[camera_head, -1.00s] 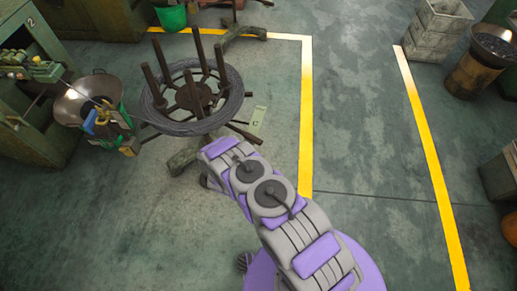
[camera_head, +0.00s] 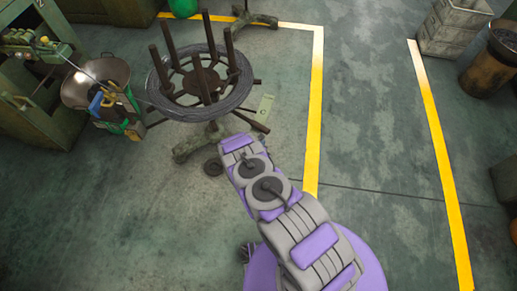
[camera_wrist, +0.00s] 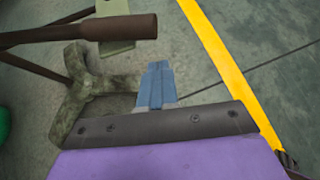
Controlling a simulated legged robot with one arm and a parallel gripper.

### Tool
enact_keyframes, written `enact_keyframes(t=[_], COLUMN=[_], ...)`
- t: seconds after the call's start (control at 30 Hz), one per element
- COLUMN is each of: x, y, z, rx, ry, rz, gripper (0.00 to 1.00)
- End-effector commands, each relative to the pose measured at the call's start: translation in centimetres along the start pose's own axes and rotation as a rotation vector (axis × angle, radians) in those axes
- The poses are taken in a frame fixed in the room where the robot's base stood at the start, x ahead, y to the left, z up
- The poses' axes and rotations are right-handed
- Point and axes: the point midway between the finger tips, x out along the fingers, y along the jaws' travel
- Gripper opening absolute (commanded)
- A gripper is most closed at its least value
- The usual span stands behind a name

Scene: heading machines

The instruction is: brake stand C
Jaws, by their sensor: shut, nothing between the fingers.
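Stand C is a dark reel stand (camera_head: 203,92) with upright posts and a coil of grey wire (camera_head: 239,88) around them. A pale green plate marked C (camera_head: 264,105) sits at its right side. A brown lever with a thick round handle (camera_head: 251,123) sticks out below the plate. In the wrist view the brown handle (camera_wrist: 122,27) crosses the upper left, in front of the plate (camera_wrist: 112,8). My gripper (camera_wrist: 158,68) shows as blue fingers held together, empty, below and right of the handle and apart from it. The head view does not show the fingers clearly.
The stand's mottled foot (camera_wrist: 82,95) lies left of my fingers. A yellow floor line (camera_head: 316,110) runs to the right. A machine (camera_head: 30,75) with a metal bowl (camera_head: 97,80) stands at left. Grey crates (camera_head: 452,25) and a rusty drum (camera_head: 488,65) are at upper right.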

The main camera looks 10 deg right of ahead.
Motion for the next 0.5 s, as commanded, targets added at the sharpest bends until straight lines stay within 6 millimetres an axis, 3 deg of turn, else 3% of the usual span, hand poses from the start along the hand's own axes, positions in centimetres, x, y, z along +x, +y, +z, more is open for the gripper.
enact_keyframes(t=[0.2, 0.5], x=[3.2, 4.4], y=[-0.1, 0.0], z=[0.9, 1.8], rx=[0.001, -0.002], ry=[-0.003, 0.002], rz=[-0.001, 0.0], gripper=[0.0, 0.0])
